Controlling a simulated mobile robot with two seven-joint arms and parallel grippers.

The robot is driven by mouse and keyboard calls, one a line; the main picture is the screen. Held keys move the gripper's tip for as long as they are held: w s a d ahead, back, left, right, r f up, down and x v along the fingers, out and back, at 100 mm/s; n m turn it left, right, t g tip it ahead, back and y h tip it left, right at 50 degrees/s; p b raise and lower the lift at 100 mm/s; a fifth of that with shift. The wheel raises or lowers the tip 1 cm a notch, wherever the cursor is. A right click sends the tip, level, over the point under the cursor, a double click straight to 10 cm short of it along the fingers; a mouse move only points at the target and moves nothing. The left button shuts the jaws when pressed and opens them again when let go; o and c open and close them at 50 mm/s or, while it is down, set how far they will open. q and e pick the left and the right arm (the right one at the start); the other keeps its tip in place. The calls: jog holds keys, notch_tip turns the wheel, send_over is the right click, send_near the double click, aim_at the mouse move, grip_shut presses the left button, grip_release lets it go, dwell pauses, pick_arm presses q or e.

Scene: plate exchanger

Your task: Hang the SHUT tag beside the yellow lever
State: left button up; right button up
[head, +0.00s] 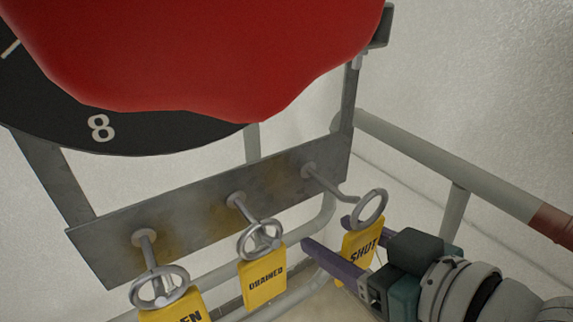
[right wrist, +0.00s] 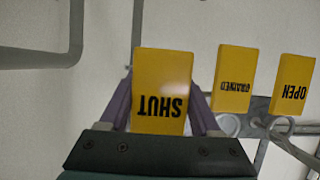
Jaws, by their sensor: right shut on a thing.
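The yellow SHUT tag (head: 360,248) is at the right end of a row of tags in the head view, with a grey ring (head: 370,208) at its top. My right gripper (head: 325,232) has purple fingers and is shut on this tag. In the right wrist view the SHUT tag (right wrist: 162,82) sits upside down between the fingers (right wrist: 161,115). The ring is close to the right hook (head: 325,182); I cannot tell whether it is still around it. The yellow lever and my left gripper are not in view.
A grey metal rail (head: 200,205) carries three hooks. The DRAINED tag (head: 263,278) and the OPEN tag (head: 172,310) hang left of the SHUT tag. A large red object (head: 200,50) covers part of a dark dial (head: 50,115). A grey pipe (head: 440,160) runs along the right.

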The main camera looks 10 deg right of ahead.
aim_at(361, 260)
jog(key=shift+s+d+r+p, duration=0.1)
jog(key=shift+s+d+p, duration=0.2)
jog(key=shift+s, duration=0.4)
jog(key=shift+s+d+p, duration=0.2)
jog(key=shift+s+p, duration=0.15)
jog(key=shift+s, duration=0.3)
jog(key=shift+s+d, duration=0.2)
jog(key=shift+s, duration=0.3)
